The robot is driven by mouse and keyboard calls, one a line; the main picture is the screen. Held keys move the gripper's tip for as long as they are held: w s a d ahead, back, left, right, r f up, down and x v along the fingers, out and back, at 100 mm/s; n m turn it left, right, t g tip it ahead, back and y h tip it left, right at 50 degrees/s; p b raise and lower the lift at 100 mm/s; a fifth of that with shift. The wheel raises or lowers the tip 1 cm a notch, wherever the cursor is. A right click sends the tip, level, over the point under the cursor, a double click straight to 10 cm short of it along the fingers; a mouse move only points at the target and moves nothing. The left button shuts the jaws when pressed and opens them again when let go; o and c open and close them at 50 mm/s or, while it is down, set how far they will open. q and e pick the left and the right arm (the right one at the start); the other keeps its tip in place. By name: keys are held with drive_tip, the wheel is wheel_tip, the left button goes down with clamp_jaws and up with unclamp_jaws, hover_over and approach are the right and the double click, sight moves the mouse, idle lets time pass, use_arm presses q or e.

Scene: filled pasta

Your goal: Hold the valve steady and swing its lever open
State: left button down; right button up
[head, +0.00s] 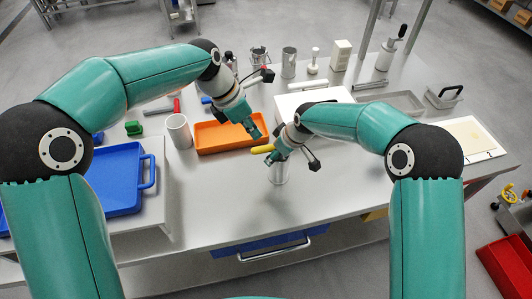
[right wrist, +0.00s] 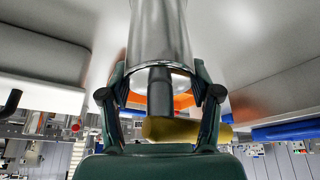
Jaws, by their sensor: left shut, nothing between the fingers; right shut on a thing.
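The valve shows as an upright silver cylinder (head: 279,174) near the table's front middle, with a yellow lever (head: 262,149) sticking out to the left at its top. In the right wrist view, the silver body (right wrist: 160,35), a dark stem (right wrist: 160,88) and the yellow lever (right wrist: 182,130) show between the fingers. My right gripper (head: 274,157) is shut on the valve at its upper part and hides some of it. My left gripper (head: 259,134) is shut and empty, just above and behind the lever; I cannot tell whether it touches the lever.
An orange tray (head: 205,149) lies behind and left of the valve, beside a white cup (head: 179,131). A blue tray (head: 122,207) is at the left. The tabletop in front of the valve is clear.

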sight(268, 151)
use_arm(q)
drive_tip(key=s+d+n+g+h, duration=0.3)
drive_tip(key=s+d+n+h, duration=0.4)
drive_tip(key=s+n+h, duration=0.35)
drive_tip(key=w+a+f+n+t, duration=0.1)
drive_tip(key=a+f+n+t, duration=0.2)
drive_tip(key=a+n+t, duration=0.2)
drive_tip(key=w+a+f+n+t, duration=0.1)
drive_tip(key=a+f+n+t, duration=0.1)
drive_tip(key=a+n+t, duration=0.3)
drive_tip(key=a+n, duration=0.3)
drive_tip(key=n, duration=0.1)
drive_tip(key=shift+a+f+y, duration=0.35)
drive_tip(key=shift+a+f, duration=0.05)
drive_tip(key=w+d+f, duration=0.3)
drive_tip(key=w+d, duration=0.4)
drive_tip(key=w, duration=0.1)
drive_tip(key=shift+d+f, duration=0.3)
